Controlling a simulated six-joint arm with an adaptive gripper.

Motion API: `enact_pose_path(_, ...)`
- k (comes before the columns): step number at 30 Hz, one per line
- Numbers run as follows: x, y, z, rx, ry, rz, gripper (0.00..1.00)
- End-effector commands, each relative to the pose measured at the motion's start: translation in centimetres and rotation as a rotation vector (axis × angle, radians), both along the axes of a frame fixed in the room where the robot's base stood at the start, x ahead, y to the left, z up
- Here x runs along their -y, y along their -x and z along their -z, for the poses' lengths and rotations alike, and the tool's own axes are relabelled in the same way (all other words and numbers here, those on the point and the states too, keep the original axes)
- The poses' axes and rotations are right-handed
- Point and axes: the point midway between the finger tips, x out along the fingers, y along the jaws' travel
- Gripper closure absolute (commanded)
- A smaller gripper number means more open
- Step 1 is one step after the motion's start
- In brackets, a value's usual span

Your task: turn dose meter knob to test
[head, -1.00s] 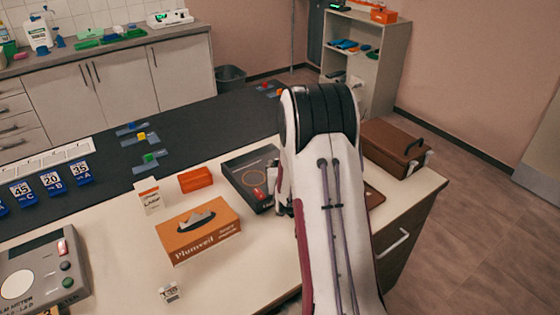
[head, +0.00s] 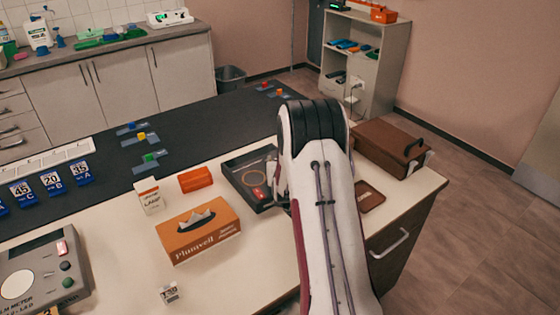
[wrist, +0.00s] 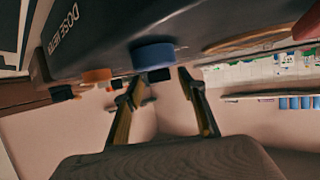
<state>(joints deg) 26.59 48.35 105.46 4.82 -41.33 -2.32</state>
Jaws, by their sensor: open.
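The dose meter (wrist: 85,35), a dark box with its name in pale letters, fills the upper left of the wrist view. A blue round knob-like part (wrist: 153,54) stands out from it, with an orange one (wrist: 97,76) and a black one (wrist: 62,93) to the left. My gripper (wrist: 160,80) is open, its two fingers apart. A small black piece (wrist: 160,75) shows between the fingertips; I cannot tell whether they touch it. In the head view my arm hides most of the gripper. A black case (head: 240,180) there lies beside my arm; I cannot tell whether it is the dose meter.
A tissue box (head: 200,230), a small white carton (head: 149,196) and an orange box (head: 195,179) stand left of my arm. A grey meter (head: 30,275) is at far left. A brown case (head: 385,148) is on the right. The counter's front middle is mostly clear.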

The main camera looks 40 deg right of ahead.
Motion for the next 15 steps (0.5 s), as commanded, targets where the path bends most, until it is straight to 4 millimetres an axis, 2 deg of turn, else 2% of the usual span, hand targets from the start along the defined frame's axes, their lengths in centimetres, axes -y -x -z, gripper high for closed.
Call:
enact_pose_path(5,0.00,0.00,-0.01,0.000,0.000,0.000,0.60)
enact_pose_path(9,-0.01,0.00,-0.02,0.000,0.000,0.000,0.94)
enact_pose_path(10,0.00,0.00,-0.02,0.000,0.000,0.000,0.98)
enact_pose_path(15,0.00,0.01,-0.04,0.001,0.000,0.001,0.98)
